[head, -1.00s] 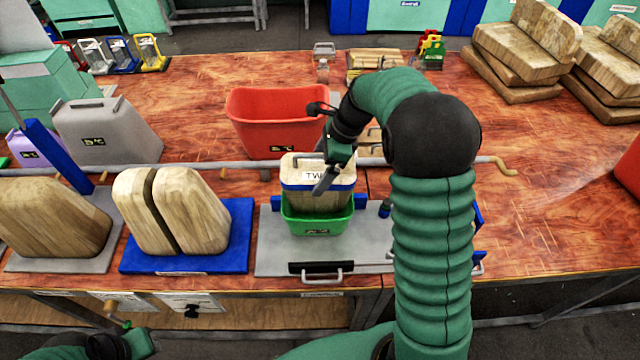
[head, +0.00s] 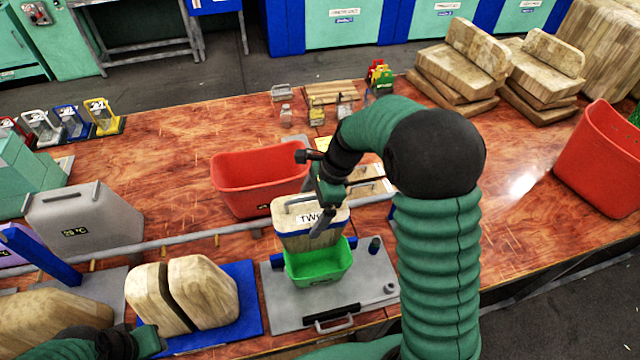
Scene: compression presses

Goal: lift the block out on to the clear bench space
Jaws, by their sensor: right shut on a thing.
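A wooden block (head: 295,236) with a blue band and a label starting "TW" is held upright over a green tub (head: 318,266) in the head view. My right gripper (head: 323,213) is shut on the block near its top. The block's lower end is at the tub's far rim; I cannot tell whether it is fully clear. The tub stands on a grey plate (head: 285,315) with a black-and-grey handle at its front. My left gripper (head: 150,342) is low at the left, away from the block, and its jaws do not show clearly.
A red bin (head: 235,185) stands behind the tub. A blue plate (head: 245,275) with a split wooden block (head: 205,290) is to the left, a grey container (head: 85,222) further left. Wooden boards (head: 465,60) and another red bin (head: 600,160) are at right. The bench right of my arm (head: 530,210) is clear.

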